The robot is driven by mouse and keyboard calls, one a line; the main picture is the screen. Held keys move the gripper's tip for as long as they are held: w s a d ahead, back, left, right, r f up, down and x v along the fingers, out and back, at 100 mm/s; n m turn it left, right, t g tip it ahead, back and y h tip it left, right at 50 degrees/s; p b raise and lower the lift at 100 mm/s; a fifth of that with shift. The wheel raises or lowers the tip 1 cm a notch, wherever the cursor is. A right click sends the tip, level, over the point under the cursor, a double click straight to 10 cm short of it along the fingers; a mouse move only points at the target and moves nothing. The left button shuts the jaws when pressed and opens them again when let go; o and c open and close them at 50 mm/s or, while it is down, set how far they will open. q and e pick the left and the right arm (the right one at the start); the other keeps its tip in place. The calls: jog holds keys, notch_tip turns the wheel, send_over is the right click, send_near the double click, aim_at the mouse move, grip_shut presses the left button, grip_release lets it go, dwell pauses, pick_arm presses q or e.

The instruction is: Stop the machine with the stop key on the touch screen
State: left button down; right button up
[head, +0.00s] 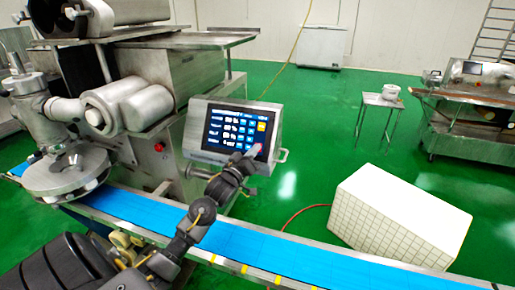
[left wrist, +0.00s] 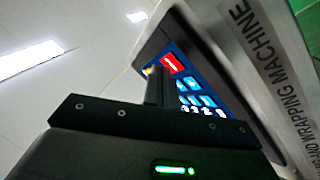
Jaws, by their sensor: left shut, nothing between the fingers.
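The touch screen (head: 235,130) is lit, in a grey metal housing beside the machine (head: 130,105). My left gripper (head: 254,152) is shut and empty, with its tip at the lower right corner of the screen. A red key shows there, partly hidden by the fingertips in the head view. In the left wrist view the red key (left wrist: 173,63) shows just past the shut fingers (left wrist: 153,82), with blue keys (left wrist: 197,101) beside it. I cannot tell whether the fingertips touch the screen. My right gripper is not in view.
A blue conveyor belt (head: 240,240) runs below the screen and my left arm. A white tiled block (head: 400,215) stands on the green floor at right. A small table (head: 381,101) and another machine (head: 470,115) stand farther back.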

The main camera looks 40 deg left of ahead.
pick_arm(q)
jog(key=shift+w+f, duration=0.2)
dwell(0.4)
jog(key=shift+r, duration=0.1)
jog(key=shift+s+r+p, duration=0.2)
jog(key=shift+s+p, duration=0.05)
jog(key=shift+p, duration=0.2)
jog(key=shift+s+d+r, duration=0.1)
jog(key=shift+s+d, duration=0.05)
jog(key=shift+s, duration=0.15)
jog(key=shift+p, duration=0.35)
jog(key=s+r+p, duration=0.1)
jog(key=s+d+p, duration=0.1)
jog(key=p, duration=0.1)
jog(key=s+r+p, duration=0.1)
jog(key=s, duration=0.1)
jog(key=shift+d+r, duration=0.2)
jog(key=shift+r, duration=0.1)
jog(key=shift+f, duration=0.1)
dwell(0.4)
